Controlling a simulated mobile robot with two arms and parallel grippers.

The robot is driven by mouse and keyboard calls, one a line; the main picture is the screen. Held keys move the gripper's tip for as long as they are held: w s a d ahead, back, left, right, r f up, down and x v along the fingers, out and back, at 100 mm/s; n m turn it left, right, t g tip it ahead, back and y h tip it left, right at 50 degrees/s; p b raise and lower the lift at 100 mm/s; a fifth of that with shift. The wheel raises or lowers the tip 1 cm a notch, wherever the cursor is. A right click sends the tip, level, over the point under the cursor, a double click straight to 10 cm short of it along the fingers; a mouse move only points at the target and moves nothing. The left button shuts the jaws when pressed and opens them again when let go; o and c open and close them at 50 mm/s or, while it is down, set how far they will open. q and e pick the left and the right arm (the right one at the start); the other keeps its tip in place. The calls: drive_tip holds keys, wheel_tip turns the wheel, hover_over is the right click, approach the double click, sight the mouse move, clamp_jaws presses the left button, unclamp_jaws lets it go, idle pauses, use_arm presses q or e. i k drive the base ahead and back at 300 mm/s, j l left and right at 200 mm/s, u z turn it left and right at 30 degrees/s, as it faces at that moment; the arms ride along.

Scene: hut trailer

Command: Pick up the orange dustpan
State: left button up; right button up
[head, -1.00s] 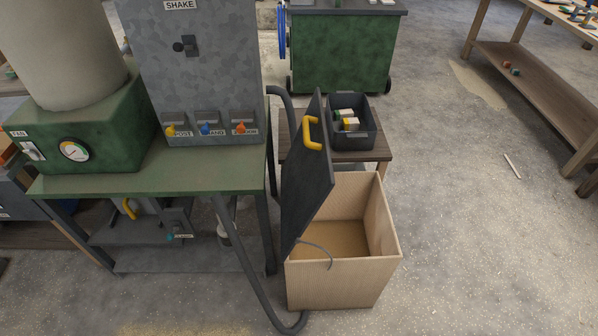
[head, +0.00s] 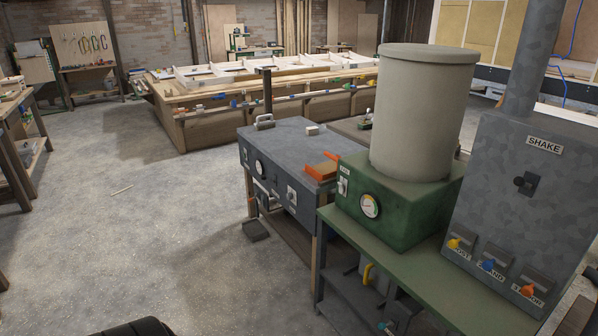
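An orange object (head: 321,171) that looks like the dustpan lies on the right end of the grey machine top (head: 290,132), close beside the green dust-collector box. It is small here, and its handle and pan are hard to tell apart. Neither of my grippers is in view.
The green box (head: 405,215) with a gauge and tall beige drum (head: 425,110) stands on a green bench (head: 375,250). The grey SHAKE panel (head: 520,190) is at right. A long workbench (head: 215,125) stands behind. Concrete floor (head: 140,220) at left is mostly clear, with one thin stick.

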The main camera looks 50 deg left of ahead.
sight(325, 171)
drive_tip(key=u, duration=1.35)
drive_tip(key=z, duration=2.05)
drive_tip(key=u, duration=2.05)
drive_tip(key=i+j+z, duration=0.15)
drive_tip(key=i, duration=0.25)
drive_tip(key=i+j+z, duration=0.15)
drive_tip(key=i, duration=0.3)
